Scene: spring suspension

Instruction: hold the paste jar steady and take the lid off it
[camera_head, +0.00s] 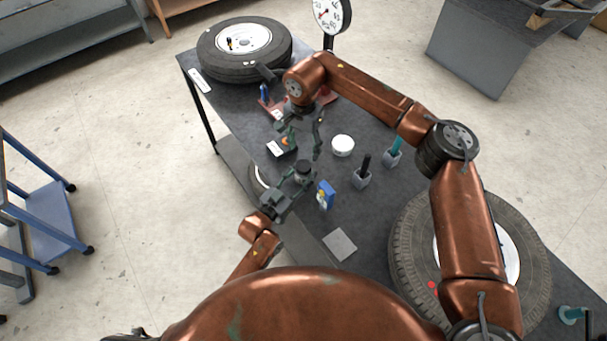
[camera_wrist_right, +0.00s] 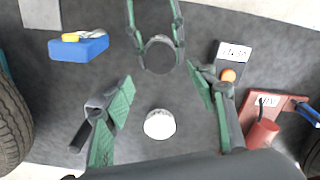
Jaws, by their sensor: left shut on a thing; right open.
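My left gripper (camera_head: 291,184) is shut on a small dark round jar (camera_head: 303,167) near the table's left edge. The jar also shows in the right wrist view (camera_wrist_right: 159,55), upright between the left gripper's fingers (camera_wrist_right: 157,32), with a dark grey round top. I cannot tell whether that top is a lid or the open mouth. A white round piece (camera_head: 343,145) stands on the table, apart from the jar; I cannot tell whether it is a lid or a tub. My right gripper (camera_head: 302,136) is open and empty above the table, its fingers either side of the white piece (camera_wrist_right: 160,124) in its wrist view.
A blue box (camera_head: 326,194) stands close to the left gripper. A dark block with an orange knob (camera_head: 284,143) and a red tray (camera_head: 328,97) lie farther back. Two grey holders (camera_head: 362,178) (camera_head: 393,156) stand rightward. Tyres (camera_head: 222,70) (camera_head: 408,250) occupy both table ends.

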